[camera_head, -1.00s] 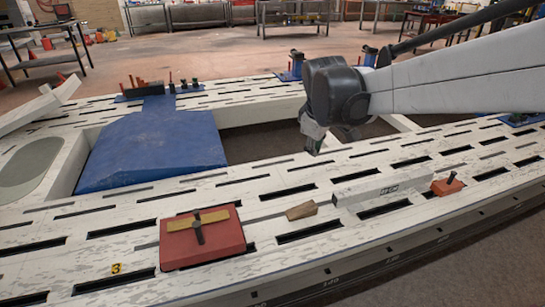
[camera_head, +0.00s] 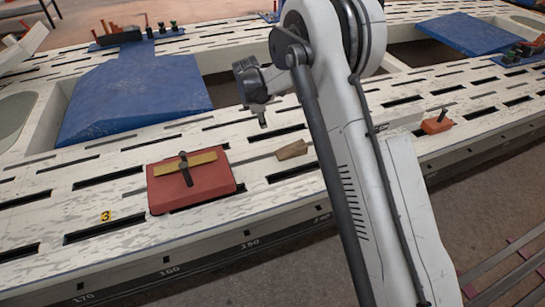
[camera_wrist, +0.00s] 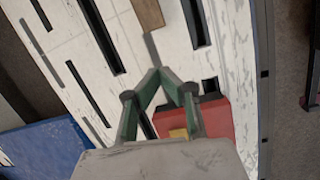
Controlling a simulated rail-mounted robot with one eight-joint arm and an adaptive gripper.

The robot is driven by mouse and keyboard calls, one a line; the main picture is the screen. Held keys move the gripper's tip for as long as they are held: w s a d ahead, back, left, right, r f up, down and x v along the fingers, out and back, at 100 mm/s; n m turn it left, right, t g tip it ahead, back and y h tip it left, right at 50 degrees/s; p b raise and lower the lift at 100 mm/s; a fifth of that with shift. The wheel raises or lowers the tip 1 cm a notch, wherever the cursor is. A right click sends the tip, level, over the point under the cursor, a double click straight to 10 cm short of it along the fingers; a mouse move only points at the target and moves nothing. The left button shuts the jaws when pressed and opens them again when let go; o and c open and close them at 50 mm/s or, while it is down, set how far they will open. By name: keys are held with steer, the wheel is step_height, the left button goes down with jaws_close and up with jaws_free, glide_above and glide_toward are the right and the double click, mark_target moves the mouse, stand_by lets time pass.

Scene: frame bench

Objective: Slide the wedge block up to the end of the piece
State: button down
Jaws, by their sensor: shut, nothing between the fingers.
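The brown wooden wedge block (camera_head: 292,150) lies on the slotted white bench top, right of a red clamp block. It also shows at the top of the wrist view (camera_wrist: 148,14). The long pale piece right of the wedge is now hidden behind my arm in the head view. My gripper (camera_head: 262,122) is above the bench, up and left of the wedge in the picture, not touching it. In the wrist view its green fingers (camera_wrist: 160,72) come together with nothing between them.
The red block (camera_head: 165,192) with a wooden bar and dark bolt stands on the bench left of the wedge; it shows below the fingers in the wrist view (camera_wrist: 216,118). An orange block (camera_head: 436,126) stands farther right. A blue sloped cover (camera_head: 130,95) lies behind.

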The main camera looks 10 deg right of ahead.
mark_target(292, 148)
steer(key=f+b, duration=0.1)
steer(key=f, duration=0.5)
steer(key=w+f+n+b, duration=0.1)
steer(key=f+b, duration=0.1)
steer(key=f, duration=0.5)
steer(key=w+f+n+b, duration=0.1)
steer(key=f, duration=0.6)
steer(key=shift+w+g+h+b, duration=0.1)
steer(key=shift+g+h+b, duration=0.2)
steer(key=d, duration=0.1)
steer(key=w+d+b, duration=0.1)
steer(key=d, duration=0.1)
steer(key=shift+d+f, duration=0.15)
steer(key=shift+f, duration=0.05)
steer(key=shift+d+r, duration=0.1)
steer(key=shift+d, duration=0.25)
steer(key=d, duration=0.3)
steer(key=w+d, duration=0.1)
steer(key=d, duration=0.2)
steer(key=w+d, duration=0.1)
steer(key=d, duration=0.2)
steer(key=shift+w, duration=0.25)
